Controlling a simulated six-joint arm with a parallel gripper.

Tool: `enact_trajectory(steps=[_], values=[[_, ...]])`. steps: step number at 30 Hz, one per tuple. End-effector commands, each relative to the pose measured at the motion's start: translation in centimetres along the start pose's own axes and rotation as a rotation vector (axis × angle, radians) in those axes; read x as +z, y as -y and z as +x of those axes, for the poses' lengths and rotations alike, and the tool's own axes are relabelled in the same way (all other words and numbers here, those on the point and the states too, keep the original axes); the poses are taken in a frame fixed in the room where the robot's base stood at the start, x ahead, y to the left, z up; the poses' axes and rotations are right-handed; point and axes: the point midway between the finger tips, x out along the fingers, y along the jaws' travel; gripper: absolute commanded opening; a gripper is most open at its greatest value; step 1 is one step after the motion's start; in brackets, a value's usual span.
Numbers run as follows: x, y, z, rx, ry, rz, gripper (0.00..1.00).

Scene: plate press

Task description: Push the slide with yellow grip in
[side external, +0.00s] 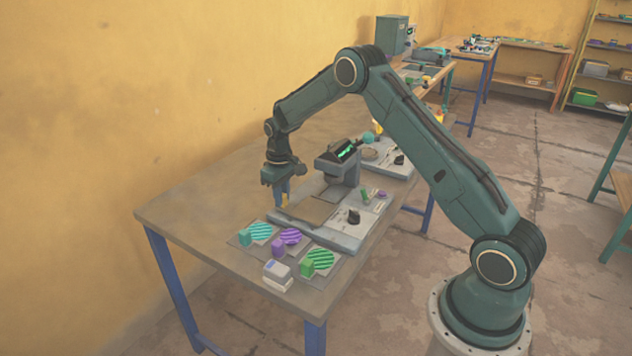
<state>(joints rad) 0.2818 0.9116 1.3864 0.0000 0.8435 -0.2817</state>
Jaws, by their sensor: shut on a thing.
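The slide (310,209) is a flat grey-brown plate on the light base of the press. Its yellow grip (285,201) stands up at the slide's left end. My gripper (282,190) points down and is shut on the yellow grip, partly covering it.
Teal (260,231), purple (290,236) and green (321,258) striped discs lie with matching blocks at the table's near end, beside a small white-and-blue box (277,272). A black knob (353,217) sits on the base. The table's (185,207) left part is clear.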

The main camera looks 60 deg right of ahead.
Motion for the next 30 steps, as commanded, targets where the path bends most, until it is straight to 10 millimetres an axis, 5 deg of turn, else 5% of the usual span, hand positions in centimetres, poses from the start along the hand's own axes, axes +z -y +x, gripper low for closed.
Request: enact_trajectory(steps=[8,21,30], values=[[0.0,-1.8,-0.1,0.000,0.000,0.003,0.00],[-0.1,-10.6,-0.1,0.001,-0.002,0.003,0.00],[-0.1,-11.7,-0.2,0.003,-0.004,0.002,0.00]])
